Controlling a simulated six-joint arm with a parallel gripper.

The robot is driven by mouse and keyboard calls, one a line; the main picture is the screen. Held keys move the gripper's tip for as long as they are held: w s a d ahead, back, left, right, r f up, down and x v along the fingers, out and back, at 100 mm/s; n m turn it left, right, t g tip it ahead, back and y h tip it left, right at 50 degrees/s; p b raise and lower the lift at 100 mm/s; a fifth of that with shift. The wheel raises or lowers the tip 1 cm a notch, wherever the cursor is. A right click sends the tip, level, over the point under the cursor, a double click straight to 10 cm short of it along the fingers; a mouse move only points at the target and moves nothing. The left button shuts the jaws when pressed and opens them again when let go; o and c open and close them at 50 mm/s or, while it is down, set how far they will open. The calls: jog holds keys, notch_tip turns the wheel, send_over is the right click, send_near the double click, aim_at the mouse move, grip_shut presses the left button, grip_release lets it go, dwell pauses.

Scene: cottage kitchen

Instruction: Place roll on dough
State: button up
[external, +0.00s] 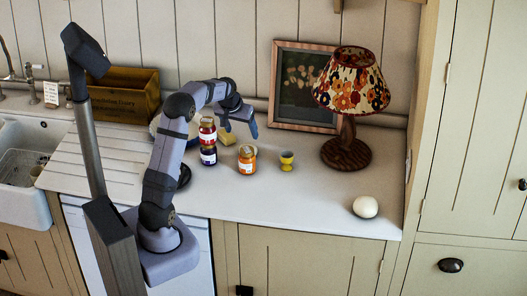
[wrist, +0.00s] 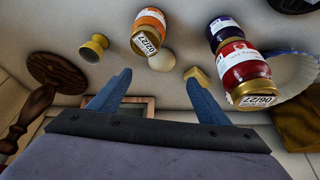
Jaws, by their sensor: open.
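A smooth white ball (external: 366,207), which looks like the dough, rests at the front right of the counter; it is out of the wrist view. In the wrist view a pale rounded thing (wrist: 162,63), possibly the roll, lies beyond the orange-labelled jar (wrist: 148,28), partly hidden by it. In the external view I cannot make it out behind that jar (external: 247,158). My gripper (external: 240,129) is open and empty above the back of the counter. Its two blue fingers (wrist: 158,80) frame the pale thing in the wrist view.
Two stacked jars (external: 208,142) and a yellow block (external: 228,138) stand near my gripper. A yellow egg cup (external: 287,160), a flowered lamp (external: 348,150) and a framed picture (external: 303,88) are to the right. The counter's front middle is clear.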

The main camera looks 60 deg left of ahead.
jog(key=s+d+f+m, duration=0.1)
jog(key=s+d, duration=0.4)
jog(key=d, duration=0.3)
jog(key=s+d+f+m+g+h, duration=0.1)
jog(key=s+d, duration=0.3)
jog(key=d, duration=0.5)
jog(key=s+d+f+m+g+h, duration=0.1)
jog(key=s+d+m, duration=0.1)
jog(key=s+d, duration=0.3)
jog(key=d, duration=0.3)
jog(key=shift+s+d+f+m, duration=0.15)
jog(key=shift+s+f+m, duration=0.15)
jog(key=shift+s+f, duration=0.05)
jog(key=shift+o, duration=0.4)
jog(key=s+d+f+m+g, duration=0.2)
jog(key=s+d, duration=0.3)
jog(key=s, duration=0.6)
jog(key=shift+d+f+h, duration=0.25)
jog(key=shift+f+h, duration=0.05)
jog(key=shift+f, duration=0.1)
